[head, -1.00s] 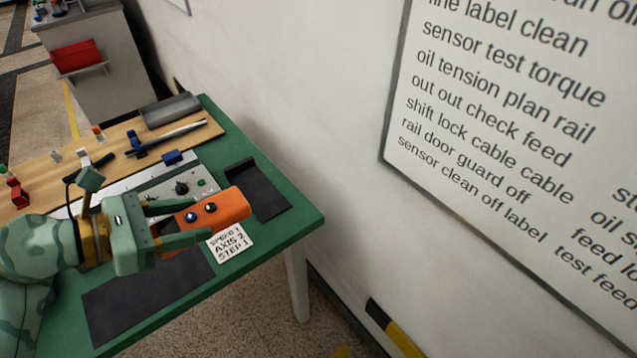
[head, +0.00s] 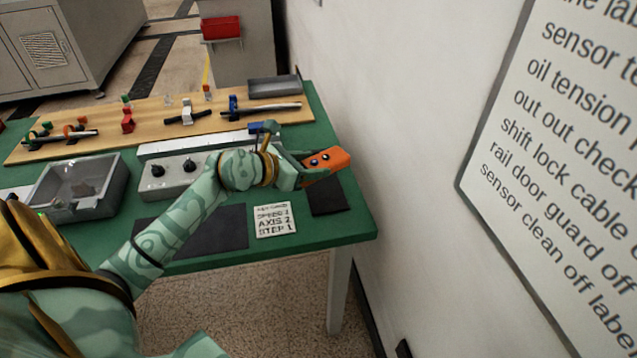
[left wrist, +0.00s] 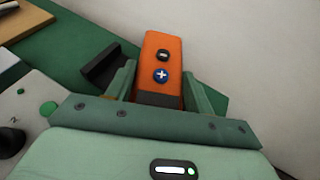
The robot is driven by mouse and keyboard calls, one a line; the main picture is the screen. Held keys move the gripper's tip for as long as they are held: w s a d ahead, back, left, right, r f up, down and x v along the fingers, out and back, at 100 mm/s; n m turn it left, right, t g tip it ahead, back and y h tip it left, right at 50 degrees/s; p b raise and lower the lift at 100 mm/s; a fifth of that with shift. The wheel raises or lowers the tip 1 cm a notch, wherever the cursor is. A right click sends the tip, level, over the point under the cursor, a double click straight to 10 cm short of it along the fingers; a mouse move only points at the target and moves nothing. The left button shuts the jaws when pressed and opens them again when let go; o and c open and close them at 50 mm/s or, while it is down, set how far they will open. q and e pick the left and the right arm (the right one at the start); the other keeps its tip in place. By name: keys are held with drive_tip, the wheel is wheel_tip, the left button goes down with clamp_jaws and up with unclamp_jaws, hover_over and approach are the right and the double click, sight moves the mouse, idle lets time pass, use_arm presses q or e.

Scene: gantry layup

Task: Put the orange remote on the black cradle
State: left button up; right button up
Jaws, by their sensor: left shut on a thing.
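The black cradle (head: 328,198) lies at the right end of the green table. The remote is above its far part in the head view and covers some of it. In the left wrist view the cradle's dark raised edge (left wrist: 102,66) shows left of the remote. My right gripper is not in view.
A white label card (head: 274,221) and a dark mat (head: 205,232) lie on the green table (head: 310,234). A grey control box (head: 172,178) with knobs stands left of my gripper. A grey tray (head: 274,88) is behind. The white wall runs close along the right.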

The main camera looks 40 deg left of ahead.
sight(315, 187)
use_arm(q)
drive_tip(key=shift+w+a+f+b, duration=0.15)
drive_tip(key=shift+w+f+b, duration=0.3)
drive_tip(key=shift+w+f, duration=0.5)
wheel_tip(315, 187, down, 4)
drive_tip(key=shift+r+b, duration=0.1)
drive_tip(key=shift+b, duration=1)
drive_tip(key=shift+r, duration=0.25)
drive_tip(key=shift+f, duration=0.15)
drive_tip(key=o, duration=1.2)
drive_tip(key=shift+o, duration=0.2)
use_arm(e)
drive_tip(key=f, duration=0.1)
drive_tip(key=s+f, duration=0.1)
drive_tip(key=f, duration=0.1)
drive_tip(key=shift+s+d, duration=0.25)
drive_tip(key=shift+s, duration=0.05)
